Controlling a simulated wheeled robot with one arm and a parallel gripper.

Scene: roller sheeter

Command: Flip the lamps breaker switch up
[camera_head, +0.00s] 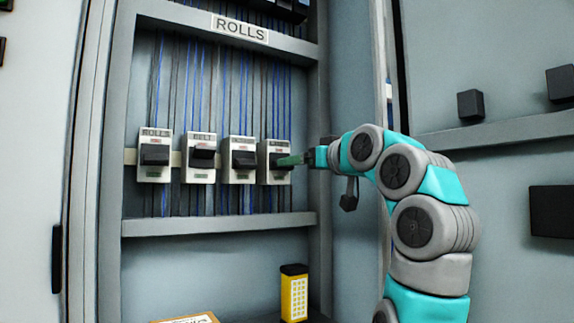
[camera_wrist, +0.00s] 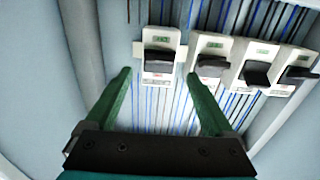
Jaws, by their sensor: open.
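A row of white breakers with black levers is mounted in the cabinet. The rightmost breaker (camera_head: 274,176) has a small label too blurred to read for sure; it may be the lamps one. My gripper (camera_head: 284,160) is in front of it, coming from the right, and its green fingers partly cover the black lever (camera_head: 273,161). In the wrist view, which looks upside down, the same breaker (camera_wrist: 159,76) is between and just beyond the open fingers (camera_wrist: 158,74). Nothing is held. Whether the fingers touch the lever, I cannot tell.
The rolls breaker (camera_head: 154,174), belt breaker (camera_head: 199,175) and a third breaker (camera_head: 242,176) stand to the left, close together. A grey shelf ledge (camera_head: 220,225) runs below. A yellow device (camera_head: 294,296) stands lower down. The cabinet's right side wall is close to my arm.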

